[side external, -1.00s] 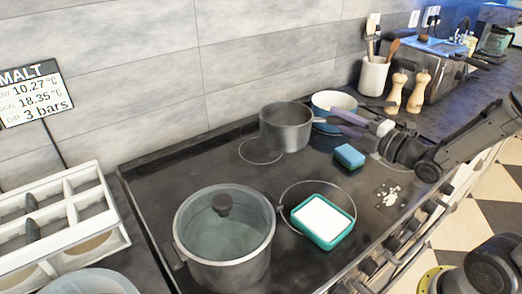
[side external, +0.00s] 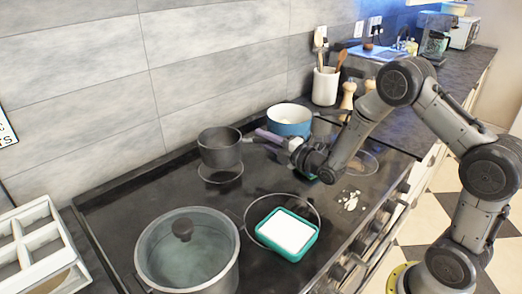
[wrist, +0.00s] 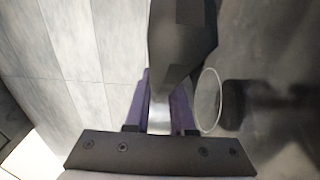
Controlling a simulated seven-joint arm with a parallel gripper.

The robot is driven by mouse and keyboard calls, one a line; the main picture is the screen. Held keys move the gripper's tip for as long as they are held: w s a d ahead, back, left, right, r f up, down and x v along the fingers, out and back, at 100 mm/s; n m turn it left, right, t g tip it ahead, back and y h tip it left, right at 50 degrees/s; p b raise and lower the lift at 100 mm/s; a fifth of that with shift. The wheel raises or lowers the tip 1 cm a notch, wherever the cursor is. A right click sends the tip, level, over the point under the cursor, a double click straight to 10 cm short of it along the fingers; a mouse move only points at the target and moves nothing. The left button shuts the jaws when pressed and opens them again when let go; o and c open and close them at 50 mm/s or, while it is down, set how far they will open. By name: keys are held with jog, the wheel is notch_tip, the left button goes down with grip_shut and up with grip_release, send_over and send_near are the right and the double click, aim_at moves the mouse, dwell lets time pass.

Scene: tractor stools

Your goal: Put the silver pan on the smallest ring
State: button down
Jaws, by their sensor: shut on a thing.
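The silver pan (side external: 219,152) is a grey, fairly upright saucepan at the back left of the hob in the side view. My gripper (side external: 264,135), with purple fingers, is shut on its handle from the right. A thin pale ring (side external: 220,182) shows around and just below the pan's base; I cannot tell whether the base touches the hob. A larger ring (side external: 247,218) lies at the front and another (side external: 376,164) at the right. In the wrist view the dark pan (wrist: 182,40) extends beyond the purple fingers (wrist: 160,105), hiding part of the view, with a ring (wrist: 207,100) beside it.
A lidded pot (side external: 188,252) stands at the front left. A teal-edged sponge or dish (side external: 285,232) lies over the front ring. A blue bowl-like pot (side external: 289,121) stands behind my gripper. White crumbs (side external: 350,200) lie at the right. A white rack (side external: 38,250) is at the left.

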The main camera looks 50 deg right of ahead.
jog(key=shift+w+d+f, duration=0.1)
jog(key=shift+w+f, duration=0.1)
jog(key=shift+f, duration=0.5)
jog(key=shift+w+a+f, duration=0.1)
jog(key=shift+w+f, duration=0.15)
jog(key=shift+f, duration=0.4)
jog(key=shift+w+d+f, duration=0.1)
jog(key=shift+w+f, duration=0.1)
jog(key=shift+f, duration=0.7)
jog(key=c, duration=0.8)
grip_release()
jog(key=shift+f, duration=0.1)
jog(key=shift+o, duration=0.2)
